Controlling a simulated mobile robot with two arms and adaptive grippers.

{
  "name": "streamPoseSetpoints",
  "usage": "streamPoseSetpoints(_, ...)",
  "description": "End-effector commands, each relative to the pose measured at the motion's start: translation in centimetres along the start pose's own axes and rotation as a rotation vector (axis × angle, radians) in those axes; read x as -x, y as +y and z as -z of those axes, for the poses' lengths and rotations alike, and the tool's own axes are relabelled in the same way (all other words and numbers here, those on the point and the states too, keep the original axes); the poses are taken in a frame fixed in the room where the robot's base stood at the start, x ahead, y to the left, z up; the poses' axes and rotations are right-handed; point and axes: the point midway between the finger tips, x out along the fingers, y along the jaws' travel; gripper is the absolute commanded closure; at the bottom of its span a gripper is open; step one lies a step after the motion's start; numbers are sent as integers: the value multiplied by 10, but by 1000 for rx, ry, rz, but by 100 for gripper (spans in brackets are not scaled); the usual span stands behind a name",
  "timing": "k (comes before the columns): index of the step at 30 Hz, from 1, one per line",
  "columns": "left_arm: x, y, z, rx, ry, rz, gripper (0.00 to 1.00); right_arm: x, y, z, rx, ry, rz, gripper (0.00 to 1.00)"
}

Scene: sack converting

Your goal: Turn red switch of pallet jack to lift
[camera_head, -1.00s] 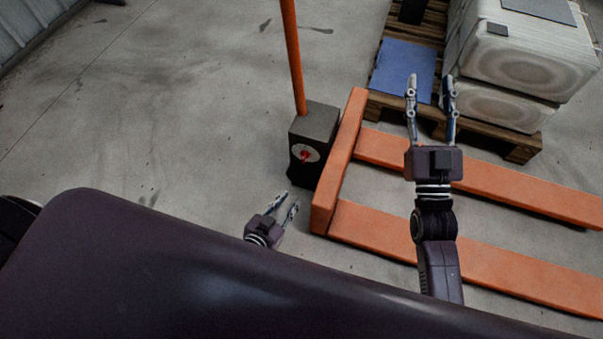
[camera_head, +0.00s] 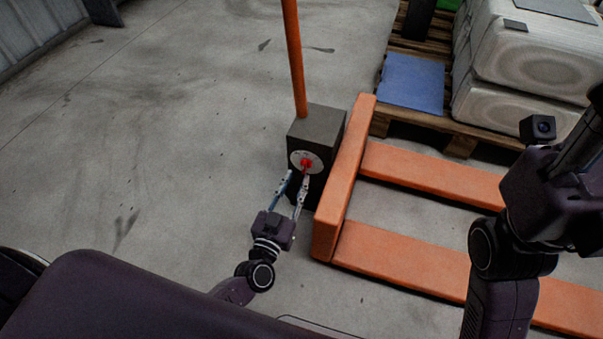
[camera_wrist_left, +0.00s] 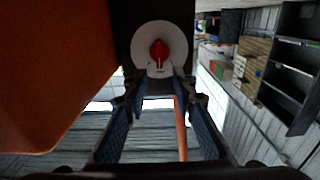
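The pallet jack has a dark box (camera_head: 318,128) with an orange pole and orange forks (camera_head: 400,262). On the box's face is a white disc with a red switch (camera_head: 306,164); the switch also shows in the left wrist view (camera_wrist_left: 159,52). My left gripper (camera_head: 296,176) is open, its fingertips close to the disc, just below the switch in the head view. In the wrist view the fingers (camera_wrist_left: 158,82) stand apart with the switch beyond them. Whether they touch the disc I cannot tell. My right arm is at the right; its fingers are out of the picture.
A wooden pallet (camera_head: 459,141) with a blue sheet (camera_head: 412,83) and stacked white sacks (camera_head: 530,60) stands beyond the forks. The floor (camera_head: 180,110) left of the jack is clear. Shelving (camera_wrist_left: 290,62) shows at the right of the wrist view.

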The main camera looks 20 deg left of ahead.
Motion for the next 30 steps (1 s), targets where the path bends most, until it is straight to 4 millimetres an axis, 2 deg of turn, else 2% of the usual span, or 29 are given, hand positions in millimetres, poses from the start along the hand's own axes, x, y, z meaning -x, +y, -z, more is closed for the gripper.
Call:
streamPoseSetpoints(3,-22,0,-3,2,3,1,75,-1,-2,4,3,26,9,60)
streamPoseSetpoints(9,-44,0,-2,0,0,1,75,-6,-3,7,7,50,19,60)
streamPoseSetpoints(19,-49,0,-1,1,-2,0,75,-9,-4,8,8,55,22,60)
streamPoseSetpoints(20,-49,0,-1,1,-2,0,76,-9,-4,8,8,55,22,60)
streamPoseSetpoints(26,-49,0,-1,1,-2,0,98,-9,-4,7,8,54,22,60)
streamPoseSetpoints(30,-48,0,-1,1,-2,0,100,-9,-4,7,8,54,22,60)
